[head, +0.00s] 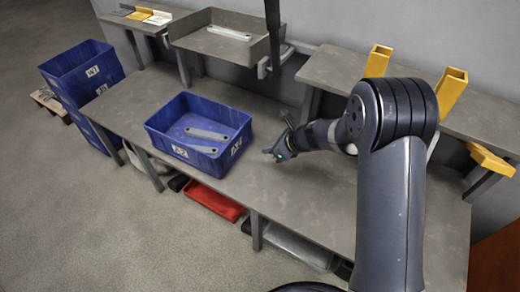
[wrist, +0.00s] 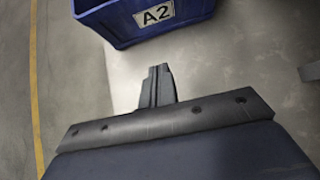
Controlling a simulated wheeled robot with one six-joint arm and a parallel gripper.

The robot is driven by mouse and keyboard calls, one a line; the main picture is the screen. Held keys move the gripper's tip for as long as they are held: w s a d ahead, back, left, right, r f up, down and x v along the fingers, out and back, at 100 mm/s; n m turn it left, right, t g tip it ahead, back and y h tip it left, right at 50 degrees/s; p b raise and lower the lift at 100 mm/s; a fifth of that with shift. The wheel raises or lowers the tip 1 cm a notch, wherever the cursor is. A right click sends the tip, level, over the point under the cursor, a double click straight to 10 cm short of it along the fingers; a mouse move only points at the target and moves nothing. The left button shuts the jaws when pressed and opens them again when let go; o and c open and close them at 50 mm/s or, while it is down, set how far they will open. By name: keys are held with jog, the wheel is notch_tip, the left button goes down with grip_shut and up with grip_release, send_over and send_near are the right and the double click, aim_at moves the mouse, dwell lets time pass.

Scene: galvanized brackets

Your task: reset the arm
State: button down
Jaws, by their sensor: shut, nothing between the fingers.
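My gripper (head: 279,148) hangs over the grey workbench (head: 300,195), just right of a blue bin. In the wrist view my gripper (wrist: 158,78) shows its fingers together with nothing between them. My arm reaches in from the right side of the head view and bends down toward the bench. The blue bin (head: 157,140) marked A2 holds grey metal brackets (head: 208,134). The same bin (wrist: 120,32) shows at the top of the wrist view, apart from my fingers.
Stacked blue bins (head: 70,82) stand at the left end. A grey tray (head: 188,40) with a bracket sits on the back shelf. Yellow brackets (head: 452,88) stand at right. A red bin (head: 212,199) is under the bench. Bench between bin and arm is clear.

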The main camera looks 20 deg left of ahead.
jog(key=shift+d+r, duration=0.35)
jog(key=shift+d, duration=0.05)
jog(key=shift+a, duration=0.1)
jog(key=b, duration=0.2)
send_near(237, 152)
jog(key=f, duration=0.1)
jog(key=d+f, duration=0.1)
jog(key=shift+s+d+f, duration=0.1)
jog(key=shift+s+f, duration=0.05)
jog(key=shift+f, duration=0.25)
jog(key=a, duration=0.3)
jog(key=a+f, duration=0.1)
jog(key=shift+w+a, duration=0.3)
jog(key=shift+a, duration=0.05)
jog(key=shift+w+a+p, duration=0.1)
jog(key=shift+a+p, duration=0.2)
jog(key=shift+w+f, duration=0.1)
jog(key=shift+d, duration=0.2)
